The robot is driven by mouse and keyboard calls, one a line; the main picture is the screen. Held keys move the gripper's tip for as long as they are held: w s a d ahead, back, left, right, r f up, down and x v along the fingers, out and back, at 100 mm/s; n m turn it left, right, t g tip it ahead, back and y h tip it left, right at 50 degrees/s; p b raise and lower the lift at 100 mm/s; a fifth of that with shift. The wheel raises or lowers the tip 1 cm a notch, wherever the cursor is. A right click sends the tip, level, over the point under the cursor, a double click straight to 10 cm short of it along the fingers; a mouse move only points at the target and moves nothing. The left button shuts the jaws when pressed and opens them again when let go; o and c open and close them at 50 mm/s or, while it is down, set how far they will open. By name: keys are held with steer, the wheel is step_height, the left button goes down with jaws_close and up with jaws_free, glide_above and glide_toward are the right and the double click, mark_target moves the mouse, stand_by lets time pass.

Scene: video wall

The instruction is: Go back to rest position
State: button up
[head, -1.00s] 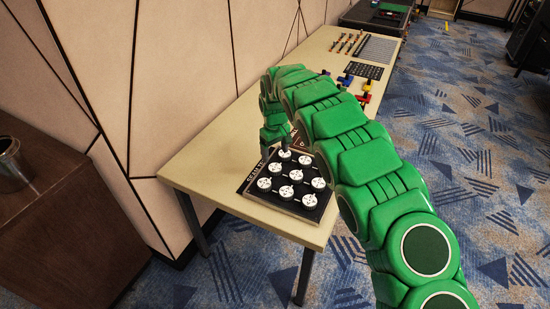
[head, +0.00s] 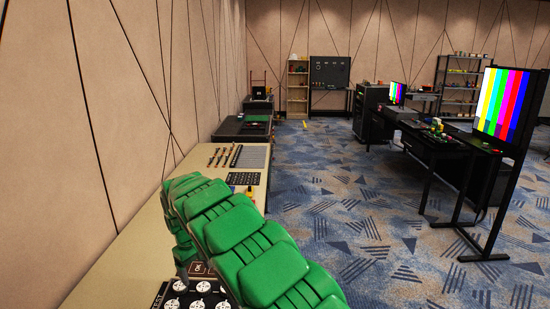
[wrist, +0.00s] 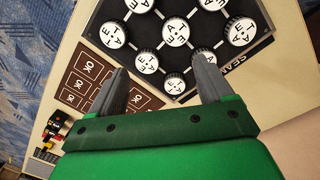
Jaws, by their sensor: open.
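My gripper (wrist: 160,88) is open in the wrist view, with two grey fingers spread apart and nothing between them. It is above a black board (wrist: 262,48) that holds several round white-topped knobs with dark lettering. A brown panel (wrist: 75,78) with boxed labels lies beside the board. In the head view my green arm reaches over the cream table, and the board (head: 160,296) shows at the bottom edge, partly cut off. The fingers are not clear in the head view.
The cream table (head: 105,270) runs along the wall, with a row of tools (head: 220,156) and a black keypad (head: 242,179) farther back. A desk with a colour-bar screen (head: 502,103) stands at right. Patterned carpet (head: 330,210) between them is clear.

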steer(key=s+d+r+m, duration=0.2)
steer(key=s+d+r, duration=0.25)
steer(key=d, duration=0.55)
steer(key=s+d+r+m+g, duration=0.1)
steer(key=s+d+r+m, duration=0.2)
steer(key=d+r, duration=0.5)
steer(key=s+d+r+m, duration=0.2)
steer(key=s+d+r, duration=0.15)
steer(key=d, duration=0.75)
steer(key=s+d+m, duration=0.1)
steer(key=s+d, duration=0.3)
steer(key=s, duration=0.7)
steer(key=s+d+m, duration=0.1)
steer(key=s+d, duration=0.2)
steer(key=s, duration=0.9)
steer(key=s+d+m+g, duration=0.1)
steer(key=s+d, duration=0.3)
steer(key=s, duration=0.7)
steer(key=shift+s+d+r+m+y, duration=0.3)
steer(key=shift+s+d+y, duration=0.05)
steer(key=shift+s+y, duration=0.05)
steer(key=shift+o, duration=0.2)
